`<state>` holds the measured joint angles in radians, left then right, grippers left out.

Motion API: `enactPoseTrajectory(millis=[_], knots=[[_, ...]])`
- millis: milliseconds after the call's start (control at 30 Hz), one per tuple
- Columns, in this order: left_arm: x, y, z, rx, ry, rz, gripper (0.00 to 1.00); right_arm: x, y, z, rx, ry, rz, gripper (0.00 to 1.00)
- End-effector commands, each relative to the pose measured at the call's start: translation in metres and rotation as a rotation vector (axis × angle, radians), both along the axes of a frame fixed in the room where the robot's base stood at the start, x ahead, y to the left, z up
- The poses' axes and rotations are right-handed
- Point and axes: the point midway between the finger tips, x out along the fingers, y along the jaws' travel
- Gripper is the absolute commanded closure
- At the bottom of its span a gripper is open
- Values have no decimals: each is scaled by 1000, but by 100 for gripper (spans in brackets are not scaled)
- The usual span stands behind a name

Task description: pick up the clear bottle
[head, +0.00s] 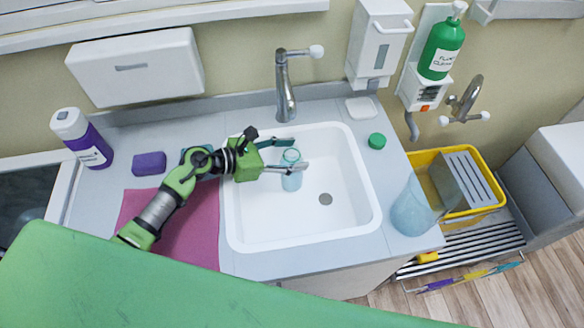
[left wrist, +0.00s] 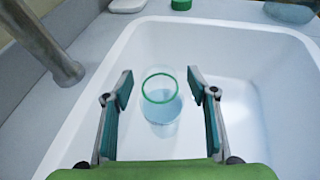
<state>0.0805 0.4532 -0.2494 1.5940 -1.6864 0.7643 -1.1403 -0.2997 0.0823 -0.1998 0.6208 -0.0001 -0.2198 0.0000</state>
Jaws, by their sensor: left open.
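The clear bottle (head: 291,180) stands in the white sink (head: 345,225), near its back edge. It is see-through and pale blue, with an open top and a green ring around the rim. My left gripper (head: 300,154) is open, with one finger on each side of the bottle. In the left wrist view, the bottle (left wrist: 161,112) shows between the two fingers of the gripper (left wrist: 161,84), with a gap on both sides. My right gripper is in neither view.
The tap (head: 285,85) rises behind the sink, close to my gripper. A green cap (head: 377,141) and a larger clear container (head: 410,210) are on the counter to the right. A purple sponge (head: 149,163), a pink cloth (head: 205,225) and a purple bottle (head: 82,138) are on the left.

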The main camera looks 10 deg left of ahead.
Motion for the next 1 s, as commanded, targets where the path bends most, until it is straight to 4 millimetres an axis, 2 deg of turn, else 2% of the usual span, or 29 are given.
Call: enactPoseTrajectory(millis=[133, 167, 300, 367, 767, 867, 1000], knots=[[0, 0, -1, 1, 1, 0, 47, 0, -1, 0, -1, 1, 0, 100], [0, 0, -1, 1, 0, 1, 50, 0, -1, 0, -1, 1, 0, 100], [0, 1, 0, 0, 0, 1, 86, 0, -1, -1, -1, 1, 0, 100], [0, 1, 0, 0, 0, 1, 100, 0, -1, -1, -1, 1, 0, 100], [1, 1, 4, -1, -3, 1, 100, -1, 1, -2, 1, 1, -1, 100], [1, 1, 11, 1, -5, 0, 100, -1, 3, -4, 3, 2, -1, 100], [1, 1, 31, 2, -10, -2, 100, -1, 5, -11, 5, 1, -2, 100]])
